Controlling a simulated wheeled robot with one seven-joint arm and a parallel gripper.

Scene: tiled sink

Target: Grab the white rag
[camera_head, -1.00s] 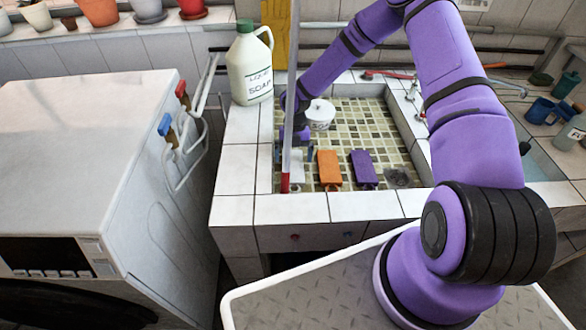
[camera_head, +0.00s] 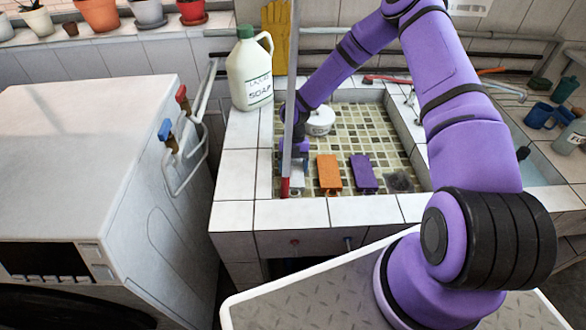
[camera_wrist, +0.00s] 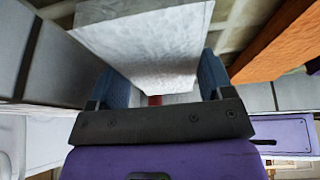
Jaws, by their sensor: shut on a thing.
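The white rag (camera_head: 297,172) is at the near left of the tiled basin, partly hidden by an upright pole and my gripper. In the wrist view, the white rag (camera_wrist: 150,42) is a pale, blocky piece between the two blue fingers. My gripper (camera_head: 296,158) is down at the rag in the head view. In the wrist view, my gripper (camera_wrist: 157,80) is shut on the rag, with a finger on either side. The fingertip contact is small and partly hidden in the head view.
An orange block (camera_head: 328,173) and a purple block (camera_head: 363,172) lie to the right of the rag. A white tub (camera_head: 320,118) stands behind. A soap jug (camera_head: 249,75) stands on the rim. The grey upright pole (camera_head: 289,120) is close by my gripper.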

